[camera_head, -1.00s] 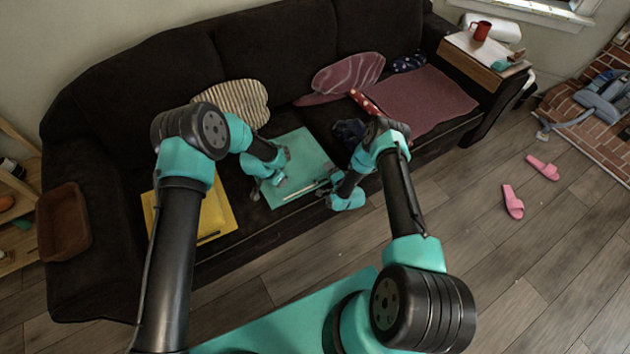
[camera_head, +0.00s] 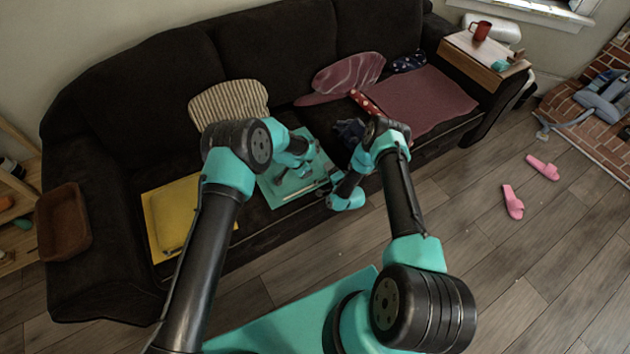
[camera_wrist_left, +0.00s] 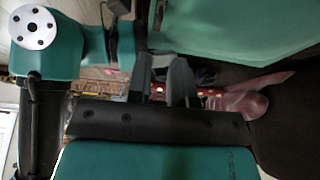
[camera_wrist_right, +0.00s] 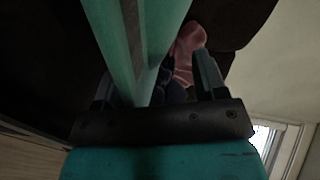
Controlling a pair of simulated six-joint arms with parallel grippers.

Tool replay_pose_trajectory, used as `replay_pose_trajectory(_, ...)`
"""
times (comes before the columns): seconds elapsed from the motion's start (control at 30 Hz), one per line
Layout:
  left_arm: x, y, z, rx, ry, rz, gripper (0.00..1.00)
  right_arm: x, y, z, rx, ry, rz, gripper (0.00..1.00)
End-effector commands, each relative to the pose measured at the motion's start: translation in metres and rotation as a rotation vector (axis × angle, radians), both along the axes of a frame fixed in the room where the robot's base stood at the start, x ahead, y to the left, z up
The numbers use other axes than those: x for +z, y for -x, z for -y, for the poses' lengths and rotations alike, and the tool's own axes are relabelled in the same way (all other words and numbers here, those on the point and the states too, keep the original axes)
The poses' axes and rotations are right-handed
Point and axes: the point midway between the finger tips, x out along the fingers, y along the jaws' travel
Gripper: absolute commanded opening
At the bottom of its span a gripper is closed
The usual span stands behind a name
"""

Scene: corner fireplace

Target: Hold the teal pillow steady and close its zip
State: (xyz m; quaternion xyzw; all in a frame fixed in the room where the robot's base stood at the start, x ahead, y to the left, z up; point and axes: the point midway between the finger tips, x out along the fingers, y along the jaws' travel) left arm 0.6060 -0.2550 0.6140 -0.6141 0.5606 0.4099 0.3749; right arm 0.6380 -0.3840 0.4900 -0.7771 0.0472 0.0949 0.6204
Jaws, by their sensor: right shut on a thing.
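The teal pillow (camera_head: 270,190) lies on the sofa seat, with a pale strip, which looks like its zip (camera_head: 301,189), along its front edge. My right gripper (camera_head: 333,185) is at the pillow's front right corner. In the right wrist view the teal pillow (camera_wrist_right: 128,35) runs between the fingers, and the right gripper (camera_wrist_right: 155,85) is shut on it. My left gripper (camera_head: 300,168) is over the pillow, near its right half. In the left wrist view its fingers (camera_wrist_left: 163,75) stand a little apart with an empty gap, and the pillow (camera_wrist_left: 240,25) is beyond them.
A yellow folder-like item (camera_head: 170,215) lies left on the seat. A striped cushion (camera_head: 228,103) leans behind the pillow. A dark blue cloth (camera_head: 350,130) and a red dotted item (camera_head: 365,103) lie to the right.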

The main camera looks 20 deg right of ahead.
Motion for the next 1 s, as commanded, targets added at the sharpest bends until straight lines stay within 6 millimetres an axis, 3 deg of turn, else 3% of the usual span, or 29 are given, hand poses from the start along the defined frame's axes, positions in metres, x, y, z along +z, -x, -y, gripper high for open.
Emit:
replay_pose_trajectory(0.63,-0.077,-0.002,0.03,0.001,-0.002,-0.001,0.2,-0.002,0.002,-0.002,0.003,0.0,-0.007,0.29)
replay_pose_trajectory(1.0,-0.1,-0.004,0.041,0.002,-0.001,0.001,0.2,-0.002,0.002,-0.002,0.003,0.0,-0.007,0.29)
